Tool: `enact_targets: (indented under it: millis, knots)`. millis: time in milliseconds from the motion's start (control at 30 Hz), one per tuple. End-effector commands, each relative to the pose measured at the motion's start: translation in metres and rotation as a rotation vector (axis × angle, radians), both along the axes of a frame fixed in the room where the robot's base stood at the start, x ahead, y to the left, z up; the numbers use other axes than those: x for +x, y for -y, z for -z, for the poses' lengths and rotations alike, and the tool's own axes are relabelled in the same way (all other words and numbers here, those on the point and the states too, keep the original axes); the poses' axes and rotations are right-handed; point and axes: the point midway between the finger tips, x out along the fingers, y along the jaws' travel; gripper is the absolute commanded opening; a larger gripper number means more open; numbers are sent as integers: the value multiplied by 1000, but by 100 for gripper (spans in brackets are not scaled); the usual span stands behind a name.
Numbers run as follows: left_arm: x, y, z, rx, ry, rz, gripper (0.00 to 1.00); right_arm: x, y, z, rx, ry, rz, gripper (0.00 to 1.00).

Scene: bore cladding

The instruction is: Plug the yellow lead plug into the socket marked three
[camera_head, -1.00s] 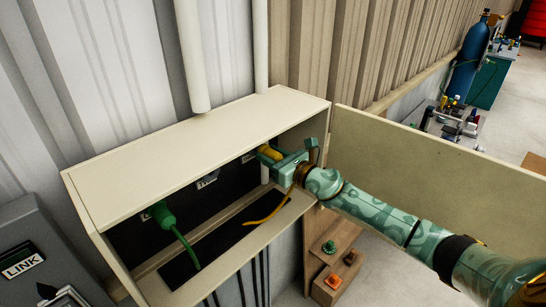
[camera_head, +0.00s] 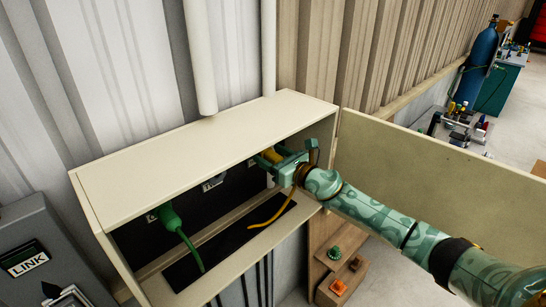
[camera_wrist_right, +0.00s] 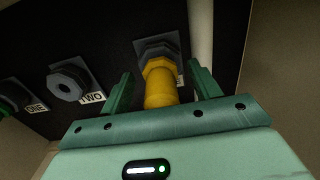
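The yellow lead plug (camera_wrist_right: 160,88) sits at the rightmost socket (camera_wrist_right: 158,50), with its front end inside the grey hex collar. The label beside that socket is mostly hidden; only its last letter, E, shows. My right gripper (camera_head: 268,158) is around the plug inside the box. In the wrist view its fingers (camera_wrist_right: 163,92) stand on both sides of the plug with a visible gap on each side, so it is open. The yellow lead (camera_head: 272,213) hangs below the gripper. My left gripper is not in view.
Socket TWO (camera_wrist_right: 70,82) is empty. A green plug (camera_head: 167,215) is at the left socket, marked ONE, its lead hanging down. The box's top (camera_head: 205,155) and opened door (camera_head: 430,180) border my arm. A grey LINK box (camera_head: 35,262) stands at left.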

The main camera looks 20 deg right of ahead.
Motion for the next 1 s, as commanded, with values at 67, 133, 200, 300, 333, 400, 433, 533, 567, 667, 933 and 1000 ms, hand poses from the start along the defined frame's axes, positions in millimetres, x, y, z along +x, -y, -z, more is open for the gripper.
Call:
enact_targets:
  millis: [67,133,200,300,333,400,433,533,567,667,933,1000]
  knots:
    - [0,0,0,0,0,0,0,0,0,0,0,0,0,62]
    - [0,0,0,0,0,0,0,0,0,0,0,-1,0,62]
    - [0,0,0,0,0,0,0,-1,1,0,0,-1,0,62]
    - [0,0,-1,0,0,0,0,-7,3,0,0,-1,1,62]
    - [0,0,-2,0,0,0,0,-11,5,1,0,-2,1,62]
    - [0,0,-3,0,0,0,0,-23,9,1,-2,-2,0,62]
    - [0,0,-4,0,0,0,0,-29,11,0,-3,-3,-1,62]
    - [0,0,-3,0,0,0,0,-55,20,2,-4,-5,-2,62]
    - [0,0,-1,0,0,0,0,-63,23,4,-4,-5,-1,62]
    - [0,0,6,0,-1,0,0,-91,33,5,-4,-5,-1,62]
    - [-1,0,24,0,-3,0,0,-140,51,5,0,-4,0,62]
    - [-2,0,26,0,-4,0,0,-146,53,4,1,-4,0,62]
